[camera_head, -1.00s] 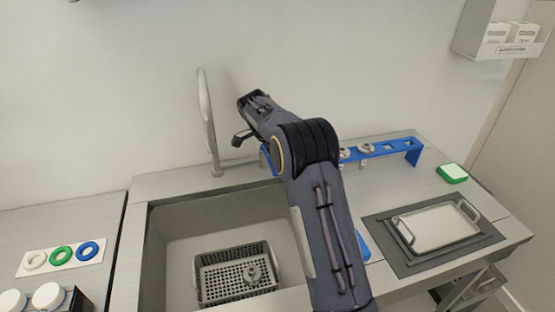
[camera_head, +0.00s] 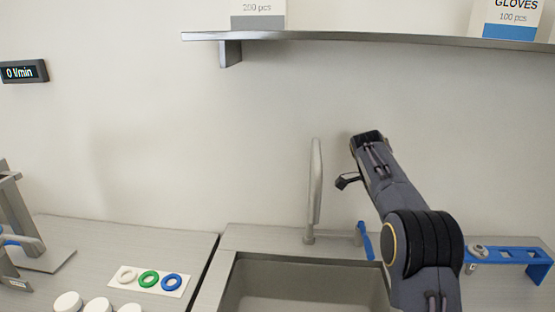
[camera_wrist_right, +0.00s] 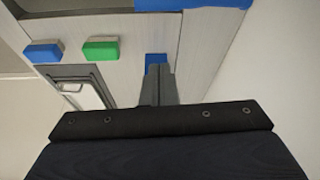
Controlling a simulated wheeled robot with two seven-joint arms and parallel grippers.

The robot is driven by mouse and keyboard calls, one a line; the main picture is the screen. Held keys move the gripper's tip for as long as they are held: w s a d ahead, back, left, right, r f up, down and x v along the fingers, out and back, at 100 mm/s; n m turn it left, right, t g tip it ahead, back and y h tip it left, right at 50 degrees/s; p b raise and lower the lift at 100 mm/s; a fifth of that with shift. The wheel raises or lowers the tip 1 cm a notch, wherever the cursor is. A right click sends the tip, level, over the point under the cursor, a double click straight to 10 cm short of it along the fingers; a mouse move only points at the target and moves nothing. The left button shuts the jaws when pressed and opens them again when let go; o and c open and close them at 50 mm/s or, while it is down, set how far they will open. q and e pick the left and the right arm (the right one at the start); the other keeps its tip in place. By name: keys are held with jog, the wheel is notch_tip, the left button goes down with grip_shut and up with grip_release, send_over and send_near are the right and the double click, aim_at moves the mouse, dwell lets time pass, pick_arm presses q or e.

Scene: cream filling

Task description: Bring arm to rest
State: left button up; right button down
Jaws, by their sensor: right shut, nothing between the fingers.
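My right arm (camera_head: 425,245) rises from the bottom right in the head view, in front of the wall and the sink's right side. My right gripper (camera_wrist_right: 158,72) shows in the right wrist view with its two grey fingers together and nothing between them. It is over the worktop and touches no object that I can see. In the head view the fingers cannot be made out clearly. My left gripper is in neither current view.
The sink (camera_head: 300,285) and upright tap (camera_head: 315,190) are left of the arm. A blue rack (camera_head: 510,256) is on its right. A shelf (camera_head: 370,38) runs above. A card with coloured rings (camera_head: 149,280) lies left. Green (camera_wrist_right: 102,50) and blue (camera_wrist_right: 42,51) blocks show in the wrist view.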

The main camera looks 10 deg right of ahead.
jog(key=s+a+r+n+t+y, duration=0.1)
jog(key=s+a+n+t+y, duration=0.15)
jog(key=s+n, duration=0.4)
jog(key=s+a+r+n+t+y, duration=0.1)
jog(key=s+a+r+n+y, duration=0.2)
jog(key=s, duration=0.7)
jog(key=s+a+f+n+t+y, duration=0.1)
jog(key=s+a+f+n, duration=0.3)
jog(key=s+a, duration=0.3)
jog(key=s+a+f+n+t+y, duration=0.1)
jog(key=s+a+f+n, duration=0.4)
jog(key=s, duration=0.6)
jog(key=a+t, duration=0.1)
jog(key=a, duration=0.1)
jog(key=shift+s+a, duration=0.15)
jog(key=shift+a, duration=0.2)
